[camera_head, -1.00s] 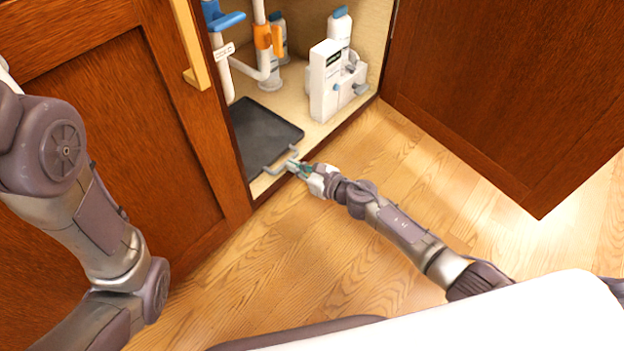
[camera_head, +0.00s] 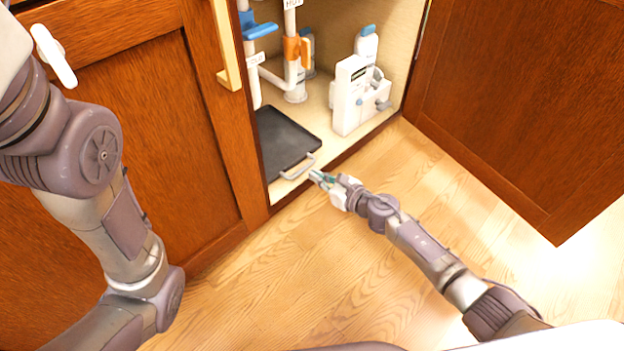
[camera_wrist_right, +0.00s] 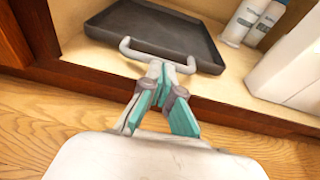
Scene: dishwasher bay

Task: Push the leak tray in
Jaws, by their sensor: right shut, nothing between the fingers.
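The leak tray (camera_head: 285,138) is a dark, shallow tray with a grey bar handle (camera_head: 298,167) on its front. It lies on the floor of the open cabinet, its handle near the cabinet's front edge. In the right wrist view the tray (camera_wrist_right: 165,32) is ahead, with its handle (camera_wrist_right: 160,58) just beyond my fingertips. My right gripper (camera_head: 316,177) is shut and empty at the cabinet's front edge, close to the handle; whether it touches is unclear. In the wrist view its fingers (camera_wrist_right: 165,68) meet. My left arm is at the left of the head view, but its gripper is out of view.
A white box-like unit (camera_head: 350,97) and bottles (camera_head: 366,44) stand right of the tray. White pipes with blue and orange valves (camera_head: 292,48) rise behind it. The right cabinet door (camera_head: 520,100) stands open; the left door (camera_head: 150,130) bounds the opening. The wooden floor is clear.

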